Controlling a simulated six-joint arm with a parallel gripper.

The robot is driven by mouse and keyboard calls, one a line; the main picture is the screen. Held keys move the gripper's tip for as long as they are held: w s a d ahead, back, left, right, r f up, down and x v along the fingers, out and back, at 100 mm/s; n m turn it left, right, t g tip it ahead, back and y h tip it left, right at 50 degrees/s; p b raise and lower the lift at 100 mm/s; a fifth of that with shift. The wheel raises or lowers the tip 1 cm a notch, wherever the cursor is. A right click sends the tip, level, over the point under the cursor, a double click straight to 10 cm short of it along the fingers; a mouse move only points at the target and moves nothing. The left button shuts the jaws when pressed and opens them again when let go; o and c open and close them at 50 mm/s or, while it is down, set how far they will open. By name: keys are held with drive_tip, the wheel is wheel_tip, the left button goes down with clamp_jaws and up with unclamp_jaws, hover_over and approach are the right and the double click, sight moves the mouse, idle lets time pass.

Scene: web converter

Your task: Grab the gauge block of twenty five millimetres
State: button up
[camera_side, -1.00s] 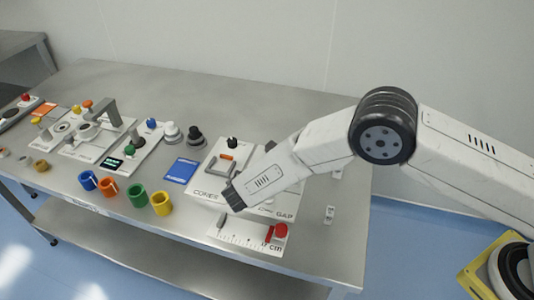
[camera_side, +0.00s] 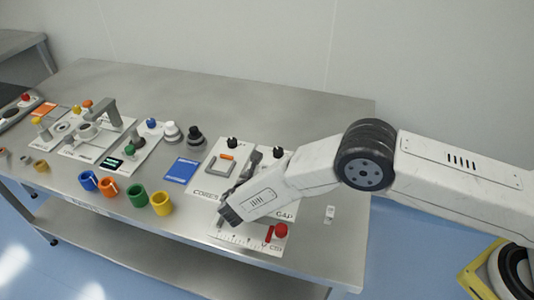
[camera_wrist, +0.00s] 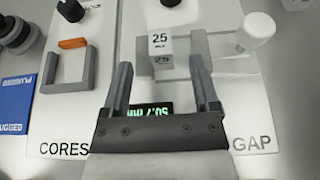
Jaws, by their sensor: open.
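The gauge block (camera_wrist: 160,43), a small pale block marked 25, stands on the GAP panel (camera_wrist: 245,125) in the wrist view. A grey fixture bar lies beside or behind it; I cannot tell if they touch. My gripper (camera_wrist: 160,64) is open, with one finger on each side of the block's line. The block appears at or just beyond the fingertips, and nothing is held. In the side view my gripper (camera_side: 229,215) is low over the front of the panels, and the block is hidden or too small to make out there.
A white knob handle (camera_wrist: 254,31) stands right of the block. A green readout (camera_wrist: 155,113) shows between my fingers. Left is the CORES panel (camera_wrist: 45,140) with a grey U-shaped holder (camera_wrist: 70,75) and an orange piece. A ruler plate with a red knob (camera_side: 281,230) lies in front.

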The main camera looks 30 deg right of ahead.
drive_tip(key=shift+d, duration=0.1)
drive_tip(key=shift+x, duration=2.55)
drive_tip(key=shift+w+r, duration=0.1)
drive_tip(key=shift+r, duration=0.05)
clamp_jaws()
